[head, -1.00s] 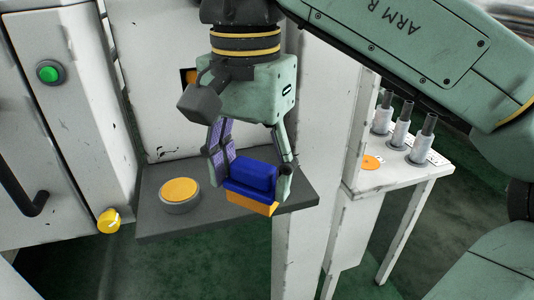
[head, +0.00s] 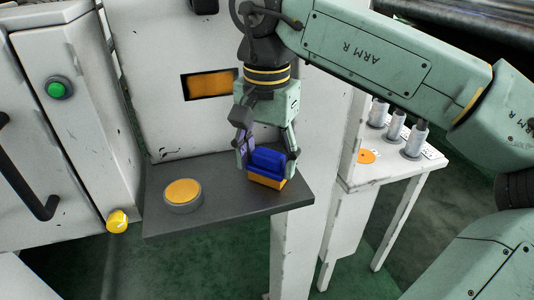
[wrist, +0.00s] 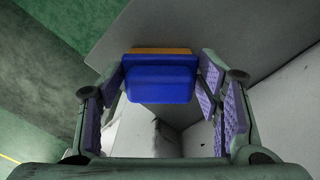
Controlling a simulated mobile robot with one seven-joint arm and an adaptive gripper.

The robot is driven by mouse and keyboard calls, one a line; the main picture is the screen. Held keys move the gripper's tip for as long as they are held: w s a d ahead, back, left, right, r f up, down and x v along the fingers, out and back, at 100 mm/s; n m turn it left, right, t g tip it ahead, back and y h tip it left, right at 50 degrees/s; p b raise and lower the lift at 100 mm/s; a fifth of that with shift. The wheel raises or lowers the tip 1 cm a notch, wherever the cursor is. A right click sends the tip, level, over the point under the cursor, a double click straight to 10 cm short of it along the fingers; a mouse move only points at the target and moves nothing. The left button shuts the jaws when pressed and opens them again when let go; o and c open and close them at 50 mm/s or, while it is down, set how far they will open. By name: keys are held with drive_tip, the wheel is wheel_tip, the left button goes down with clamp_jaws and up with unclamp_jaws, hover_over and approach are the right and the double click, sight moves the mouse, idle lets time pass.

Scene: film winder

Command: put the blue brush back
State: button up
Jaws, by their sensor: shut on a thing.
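The blue brush (head: 267,161), a blue block with an orange-yellow underside, is between the fingers of my gripper (head: 267,172). The gripper points down and is shut on the brush from its left and right sides. The brush is over the right part of the dark grey shelf (head: 225,212); I cannot tell whether its underside touches the shelf. In the wrist view the brush (wrist: 160,83) sits between the purple-padded fingertips, blue side toward the camera, with the orange edge beyond.
A round yellow button (head: 183,192) stands on the shelf left of the brush. A white machine wall with an orange window (head: 210,84) rises behind. A yellow knob (head: 117,221) is at left.

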sight(266, 154)
drive_tip(key=shift+f, duration=0.1)
drive_tip(key=o, duration=1)
drive_tip(key=shift+o, duration=0.2)
wheel_tip(266, 154, up, 12)
drive_tip(key=p, duration=0.1)
drive_tip(key=shift+a, duration=0.1)
